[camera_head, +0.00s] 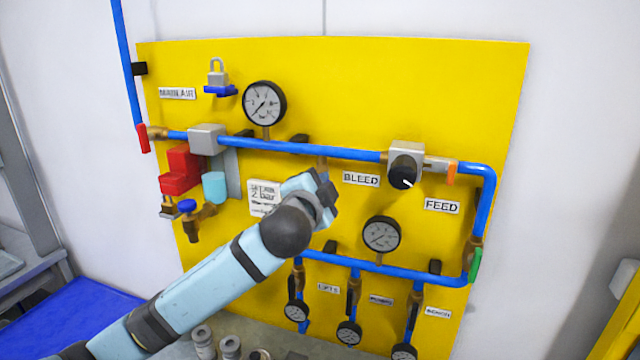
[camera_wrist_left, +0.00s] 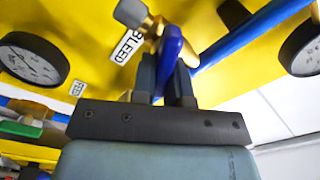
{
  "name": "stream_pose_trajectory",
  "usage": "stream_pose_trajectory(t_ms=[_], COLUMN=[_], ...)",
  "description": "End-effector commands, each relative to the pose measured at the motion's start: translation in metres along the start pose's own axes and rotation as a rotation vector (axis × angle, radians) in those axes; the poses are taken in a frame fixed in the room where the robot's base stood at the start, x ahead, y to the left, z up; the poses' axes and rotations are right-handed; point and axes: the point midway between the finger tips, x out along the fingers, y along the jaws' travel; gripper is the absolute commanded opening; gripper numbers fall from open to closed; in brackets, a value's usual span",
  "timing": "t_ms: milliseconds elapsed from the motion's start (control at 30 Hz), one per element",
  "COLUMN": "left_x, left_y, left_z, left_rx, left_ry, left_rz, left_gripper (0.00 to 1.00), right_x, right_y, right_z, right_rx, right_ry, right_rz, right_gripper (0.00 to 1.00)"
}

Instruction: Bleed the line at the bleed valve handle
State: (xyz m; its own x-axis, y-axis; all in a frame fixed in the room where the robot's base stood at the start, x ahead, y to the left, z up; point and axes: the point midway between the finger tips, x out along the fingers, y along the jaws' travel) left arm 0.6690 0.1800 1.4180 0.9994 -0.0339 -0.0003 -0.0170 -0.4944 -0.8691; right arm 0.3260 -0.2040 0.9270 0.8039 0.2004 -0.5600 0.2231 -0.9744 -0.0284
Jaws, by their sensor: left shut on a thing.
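The bleed valve handle is a blue lever (camera_wrist_left: 172,50) on a brass valve body (camera_wrist_left: 150,26), seen in the left wrist view beside the BLEED label (camera_wrist_left: 126,47). My left gripper (camera_wrist_left: 164,75) is shut on this lever, with a dark finger on either side of it. In the head view my left gripper (camera_head: 325,192) is against the middle of the yellow panel (camera_head: 440,85), just below the upper blue pipe and left of the BLEED label (camera_head: 361,179). There the gripper hides the handle. My right gripper is not in view.
A black knob (camera_head: 403,173) sits right of the BLEED label. A round gauge (camera_head: 381,234) is close to the gripper's lower right, and another gauge (camera_head: 264,103) is above left.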

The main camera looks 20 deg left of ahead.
Motion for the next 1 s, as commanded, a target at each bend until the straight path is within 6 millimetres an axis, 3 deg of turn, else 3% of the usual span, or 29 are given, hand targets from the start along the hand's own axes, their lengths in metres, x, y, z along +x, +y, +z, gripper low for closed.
stream_pose_trajectory(t_ms=[500,1000], left_x=[0.0000,-0.0001], left_y=[0.0062,0.0080], left_z=[0.0012,0.0017], left_rx=[0.408,0.534], left_ry=[0.001,0.001], left_rz=[-0.001,-0.001], left_gripper=[0.00,0.00], right_x=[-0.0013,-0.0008], right_y=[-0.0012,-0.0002], right_z=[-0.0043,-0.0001], right_rx=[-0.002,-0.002], right_ry=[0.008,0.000], right_rz=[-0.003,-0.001], right_gripper=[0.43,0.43])
